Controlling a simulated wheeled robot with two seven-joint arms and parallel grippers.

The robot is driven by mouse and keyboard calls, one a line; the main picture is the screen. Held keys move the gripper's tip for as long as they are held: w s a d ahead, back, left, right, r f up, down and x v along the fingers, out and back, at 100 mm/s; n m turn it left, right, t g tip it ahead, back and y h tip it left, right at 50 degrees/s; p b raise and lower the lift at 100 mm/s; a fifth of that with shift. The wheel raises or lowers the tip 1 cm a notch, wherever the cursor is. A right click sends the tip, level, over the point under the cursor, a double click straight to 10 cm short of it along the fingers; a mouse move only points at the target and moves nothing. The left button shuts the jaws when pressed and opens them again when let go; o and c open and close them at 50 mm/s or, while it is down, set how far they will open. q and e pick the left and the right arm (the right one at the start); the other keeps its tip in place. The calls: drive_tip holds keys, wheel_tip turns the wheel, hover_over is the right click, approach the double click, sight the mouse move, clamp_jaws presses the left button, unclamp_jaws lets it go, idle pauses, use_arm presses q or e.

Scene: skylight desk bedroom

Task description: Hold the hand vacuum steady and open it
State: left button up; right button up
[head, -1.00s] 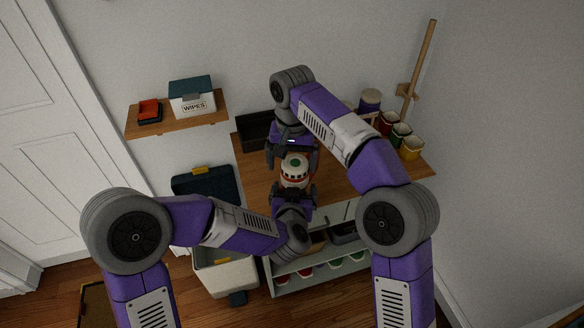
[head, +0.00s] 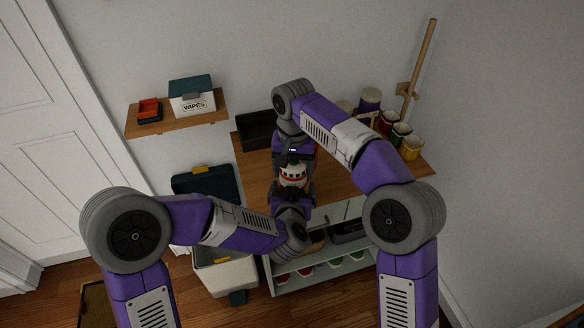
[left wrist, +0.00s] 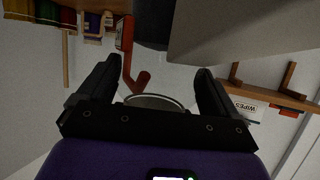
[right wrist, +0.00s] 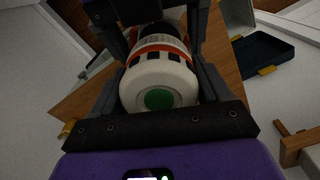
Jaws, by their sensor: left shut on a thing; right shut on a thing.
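The hand vacuum (head: 292,176) is a white cylinder with red-orange and dark bands. It is upheld between my two grippers over the desk's left part. My right gripper (head: 294,160) comes from the back and is shut on its far end. In the right wrist view the vacuum's white end (right wrist: 155,82) with a green disc sits between the fingers. My left gripper (head: 292,190) comes from the front and is shut on the near end. In the left wrist view a pale rounded rim (left wrist: 155,101) shows between the fingers. Fingers hide much of the vacuum.
The wooden desk (head: 340,180) has a dark tray (head: 256,131) at the back left and several coloured cups (head: 400,133) at the back right. A wall shelf (head: 180,121) holds a wipes box (head: 192,98). An open white bin (head: 225,273) stands on the floor left.

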drive_tip(key=n, duration=0.2)
drive_tip(key=a+n, duration=0.1)
drive_tip(key=n, duration=0.1)
drive_tip(key=shift+s+r+n, duration=0.1)
drive_tip(key=shift+s+n, duration=0.1)
drive_tip(key=shift+n, duration=0.1)
drive_tip(key=n, duration=0.4)
drive_tip(key=shift+s+n, duration=0.1)
drive_tip(key=shift+n, duration=0.3)
drive_tip(key=shift+d, duration=0.1)
drive_tip(key=shift+r, duration=0.1)
drive_tip(key=shift+d+r, duration=0.1)
drive_tip(key=shift+r, duration=0.8)
drive_tip(key=shift+d+r, duration=0.1)
drive_tip(key=shift+w+d, duration=0.15)
drive_tip(key=shift+w, duration=0.05)
